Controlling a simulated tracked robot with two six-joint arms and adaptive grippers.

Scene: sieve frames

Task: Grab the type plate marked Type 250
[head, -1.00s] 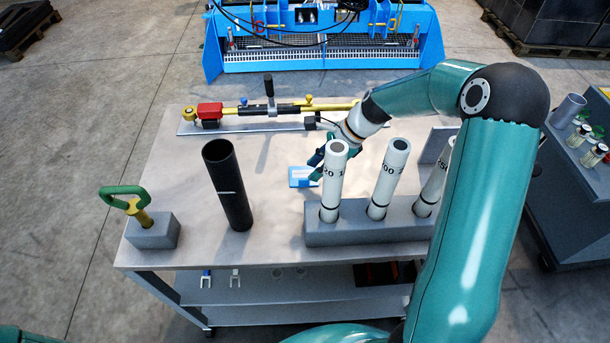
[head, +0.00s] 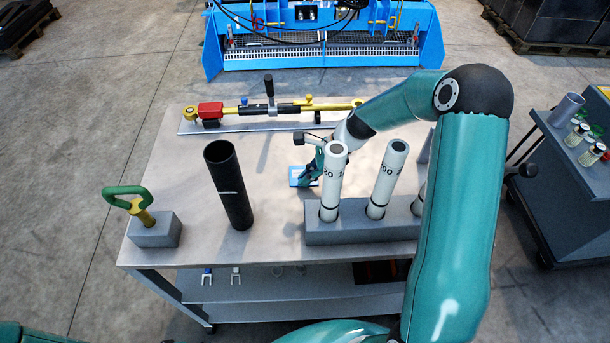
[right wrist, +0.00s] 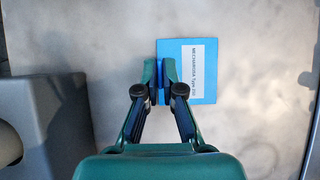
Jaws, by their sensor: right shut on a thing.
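The type plate (head: 299,178) is a small light-blue square lying on the table behind the left white tube. In the right wrist view the plate (right wrist: 201,78) shows a printed line that seems to read "Type", with the number too blurred to be sure of. A darker blue raised grip stands along its left edge. My right gripper (right wrist: 160,75) is shut on this blue grip, with one finger on each side. In the head view my right gripper (head: 313,172) is partly hidden behind the left tube. My left gripper does not show.
A grey block (head: 350,233) holding upright white tubes stands in front of the plate. A black tube (head: 230,190) and a green-handled tool (head: 128,200) stand to the left. A yellow and black rod assembly (head: 270,110) lies behind. The table between is clear.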

